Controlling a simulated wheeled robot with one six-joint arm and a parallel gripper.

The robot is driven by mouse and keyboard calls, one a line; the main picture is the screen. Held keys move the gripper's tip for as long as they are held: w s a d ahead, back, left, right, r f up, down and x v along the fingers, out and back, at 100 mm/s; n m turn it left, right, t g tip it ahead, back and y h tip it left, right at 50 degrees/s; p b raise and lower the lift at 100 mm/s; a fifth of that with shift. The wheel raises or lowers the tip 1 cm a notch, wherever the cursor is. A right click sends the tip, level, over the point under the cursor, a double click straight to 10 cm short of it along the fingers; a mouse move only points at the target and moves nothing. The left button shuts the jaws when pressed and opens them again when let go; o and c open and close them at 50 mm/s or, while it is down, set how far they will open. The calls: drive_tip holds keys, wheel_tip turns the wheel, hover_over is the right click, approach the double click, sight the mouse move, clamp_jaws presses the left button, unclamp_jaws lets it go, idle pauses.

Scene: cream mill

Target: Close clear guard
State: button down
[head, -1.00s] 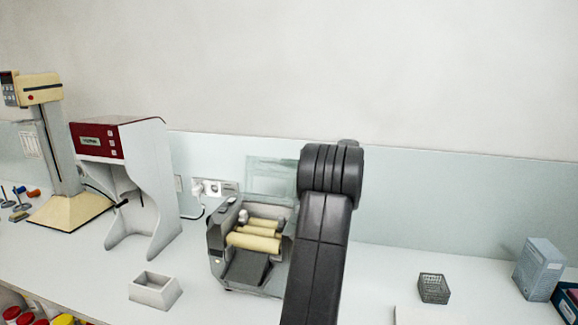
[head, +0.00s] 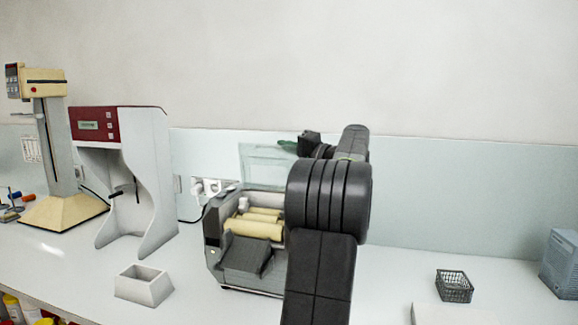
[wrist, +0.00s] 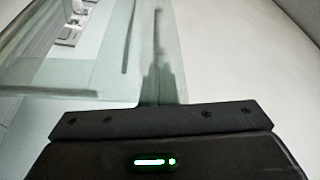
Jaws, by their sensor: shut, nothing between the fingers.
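The mill (head: 225,262) is a grey bench machine with cream rollers (head: 255,227) showing. Its clear guard (head: 262,166) stands raised behind the rollers, a see-through tinted panel. My gripper (head: 288,146) is at the guard's upper right edge, pointing left; its fingers look shut and empty. In the wrist view the gripper (wrist: 162,75) shows narrow, closed fingers, with the clear panel (wrist: 85,75) beside and under them on the left. I cannot tell whether they touch it. My arm hides the mill's right side.
A red-topped white machine (head: 145,180) and a cream stand (head: 62,205) are to the left. A small white open box (head: 145,287) sits in front. A dark wire basket (head: 454,287) and a grey-blue box (head: 561,262) are at the right. The wall is close behind.

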sight(266, 148)
drive_tip(key=b, duration=0.1)
drive_tip(key=s+n+b, duration=0.1)
drive_tip(key=b, duration=0.1)
drive_tip(key=s+f+n+b, duration=0.1)
drive_tip(key=shift+s+a+y+b, duration=0.15)
drive_tip(key=shift+a+y+b, duration=0.2)
drive_tip(key=shift+a+y, duration=0.05)
drive_tip(key=s+n+b, duration=0.1)
drive_tip(key=b, duration=0.1)
drive_tip(key=s+n+b, duration=0.1)
drive_tip(key=b, duration=0.1)
drive_tip(key=shift+s+a+f+y+b, duration=0.1)
drive_tip(key=shift+a+f+y+b, duration=0.05)
drive_tip(key=shift+a+y+b, duration=0.25)
drive_tip(key=s+a+f+n+g+y+b, duration=0.1)
drive_tip(key=s+a+f+n+b, duration=0.1)
drive_tip(key=s+f+n+b, duration=0.2)
drive_tip(key=shift+s+a+f+n+y+b, duration=0.35)
drive_tip(key=shift+s+b, duration=1.3)
drive_tip(key=shift+b, duration=2.4)
drive_tip(key=shift+d+r, duration=0.1)
drive_tip(key=shift+d, duration=0.1)
drive_tip(key=shift+r, duration=0.15)
